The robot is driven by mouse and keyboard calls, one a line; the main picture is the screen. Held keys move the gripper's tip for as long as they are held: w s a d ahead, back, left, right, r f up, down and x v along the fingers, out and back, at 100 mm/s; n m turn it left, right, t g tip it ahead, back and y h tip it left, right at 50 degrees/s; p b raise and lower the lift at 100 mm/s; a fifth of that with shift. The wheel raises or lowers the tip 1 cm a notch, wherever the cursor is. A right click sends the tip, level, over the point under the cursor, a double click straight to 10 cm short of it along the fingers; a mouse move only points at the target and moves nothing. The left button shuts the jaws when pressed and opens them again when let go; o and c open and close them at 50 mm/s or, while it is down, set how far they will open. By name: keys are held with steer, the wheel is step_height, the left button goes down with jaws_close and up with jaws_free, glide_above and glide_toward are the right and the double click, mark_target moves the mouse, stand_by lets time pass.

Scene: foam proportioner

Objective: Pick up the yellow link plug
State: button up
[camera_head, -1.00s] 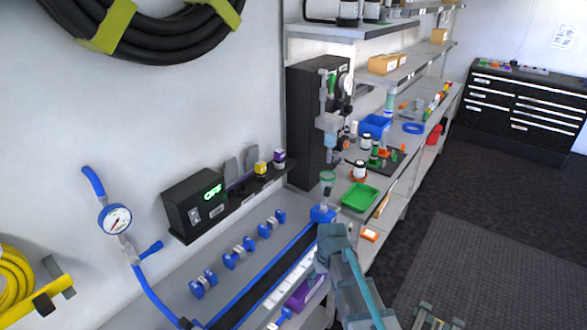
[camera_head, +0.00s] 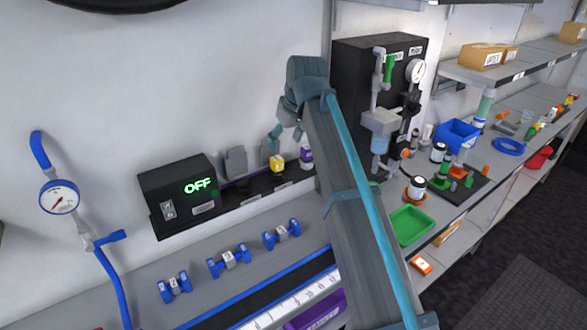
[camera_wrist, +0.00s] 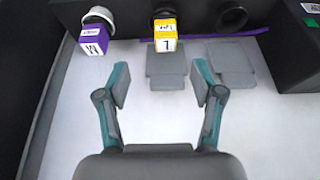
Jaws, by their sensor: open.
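The yellow link plug (camera_head: 277,164) sits on the dark wall shelf in the head view, between grey plates and a purple plug (camera_head: 306,157). In the wrist view the yellow plug (camera_wrist: 165,34) is a small yellow cube with a white label, at top centre, on a dark round mount. My gripper (camera_wrist: 160,84) is open and empty. Its two fingers are apart, and the yellow plug lies beyond the gap between them, not touched. In the head view my gripper (camera_head: 287,130) is near the plug, partly hidden by my arm.
The purple plug also shows in the wrist view (camera_wrist: 95,38), left of the yellow one. Grey plates (camera_wrist: 165,66) stand beside it. A black box reading OFF (camera_head: 178,195) is at the shelf's left end. A black panel (camera_head: 350,90) with pipes stands right of my arm.

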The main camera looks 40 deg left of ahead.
mark_target(278, 159)
steer(key=p+x, duration=0.1)
steer(key=x, duration=0.4)
steer(key=shift+s+a+f, duration=0.1)
steer(key=shift+s+a, duration=0.05)
steer(key=shift+s+p+x, duration=0.2)
steer(key=shift+p+x, duration=0.5)
steer(key=shift+x, duration=0.6)
steer(key=shift+s+p+x, duration=0.15)
steer(key=shift+p+x, duration=0.5)
steer(key=shift+x, duration=0.65)
steer(key=shift+w, duration=0.1)
jaws_close()
